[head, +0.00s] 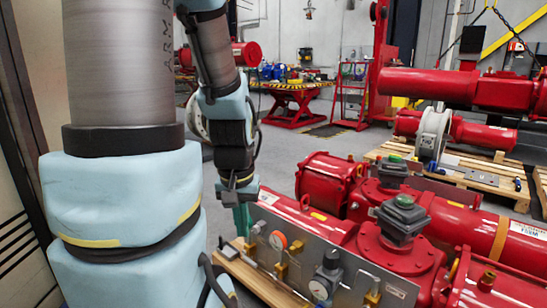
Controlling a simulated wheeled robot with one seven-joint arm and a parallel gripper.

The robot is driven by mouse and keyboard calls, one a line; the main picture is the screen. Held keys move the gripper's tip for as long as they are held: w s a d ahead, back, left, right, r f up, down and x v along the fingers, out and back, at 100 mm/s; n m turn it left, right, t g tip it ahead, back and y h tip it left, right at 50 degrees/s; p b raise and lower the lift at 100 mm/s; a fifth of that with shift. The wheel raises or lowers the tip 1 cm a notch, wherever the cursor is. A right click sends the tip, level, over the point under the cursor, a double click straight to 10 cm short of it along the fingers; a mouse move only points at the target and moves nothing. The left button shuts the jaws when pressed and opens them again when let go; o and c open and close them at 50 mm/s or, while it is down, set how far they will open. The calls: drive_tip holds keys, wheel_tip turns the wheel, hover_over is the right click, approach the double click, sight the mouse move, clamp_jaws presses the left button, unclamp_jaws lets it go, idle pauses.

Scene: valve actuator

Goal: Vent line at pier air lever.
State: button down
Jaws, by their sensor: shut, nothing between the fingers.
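A grey metal control panel (345,268) is fixed along the front of a red valve actuator (310,218). It carries a round gauge with an orange-red face (278,240), a second gauge (318,290), a dark regulator (331,263) and brass fittings (281,271). I cannot tell which small part is the pier air lever. My gripper (242,222), with teal fingers, points down at the panel's left end, close to a small dark knob (258,228). It is shut and holds nothing. Whether it touches the panel is unclear; its tips are partly hidden.
A wooden pallet (250,280) lies under the actuator. More red actuators (455,130) rest on pallets at the back right. A red lift table (292,100) stands farther back. Grey floor (285,150) is open behind the panel. My arm covers much of the left side.

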wheel_tip(320, 180, up, 7)
drive_tip(key=p, duration=0.5)
drive_tip(key=shift+r, duration=0.2)
drive_tip(key=c, duration=1.6)
unclamp_jaws()
